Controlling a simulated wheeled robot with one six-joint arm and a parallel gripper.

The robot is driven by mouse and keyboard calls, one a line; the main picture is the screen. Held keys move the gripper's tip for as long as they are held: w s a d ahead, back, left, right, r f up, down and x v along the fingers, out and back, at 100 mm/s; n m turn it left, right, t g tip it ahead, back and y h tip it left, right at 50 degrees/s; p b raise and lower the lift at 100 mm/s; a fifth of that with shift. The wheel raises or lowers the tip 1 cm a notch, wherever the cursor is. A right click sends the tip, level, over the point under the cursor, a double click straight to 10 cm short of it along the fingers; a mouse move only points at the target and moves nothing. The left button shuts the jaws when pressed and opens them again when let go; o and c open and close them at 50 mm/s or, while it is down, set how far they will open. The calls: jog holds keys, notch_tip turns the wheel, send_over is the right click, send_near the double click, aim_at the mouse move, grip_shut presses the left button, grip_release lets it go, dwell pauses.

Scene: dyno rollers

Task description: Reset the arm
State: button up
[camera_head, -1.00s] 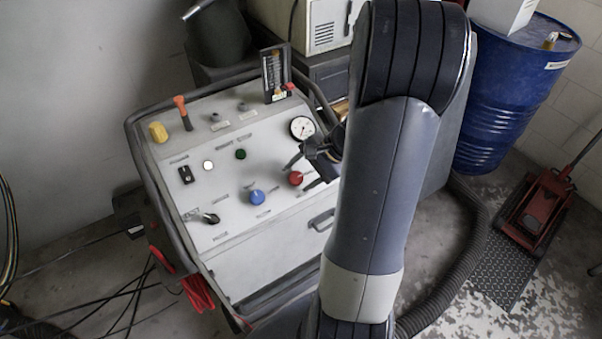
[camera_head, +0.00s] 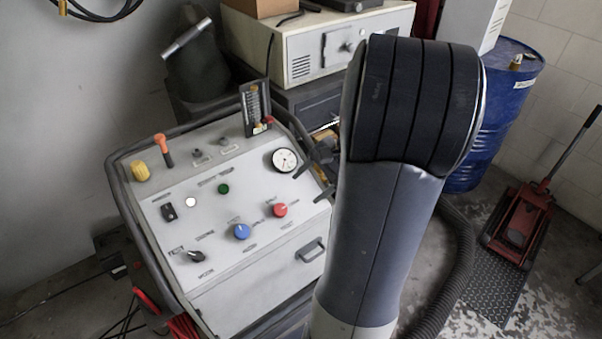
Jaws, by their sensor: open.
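My arm fills the middle right of the view, rising in front of the right side of a white control console (camera_head: 255,285). My gripper (camera_head: 313,175) shows only in part, as dark fingers sticking out from behind the arm, just right of the console's round gauge (camera_head: 284,160). The fingers are apart and I see nothing between them. Whether they touch the console cannot be told. The rest of the gripper is hidden by the arm.
The console carries a blue knob (camera_head: 242,232), a red knob (camera_head: 280,210), an orange lever (camera_head: 163,150) and a yellow knob (camera_head: 140,171). A blue drum (camera_head: 508,100) and a red floor jack (camera_head: 518,225) stand right. A beige cabinet (camera_head: 305,58) is behind. A dark hose (camera_head: 455,270) curves on the floor.

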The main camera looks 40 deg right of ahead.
aim_at(282, 209)
jog(key=x, duration=1.1)
jog(key=shift+d+r, duration=0.1)
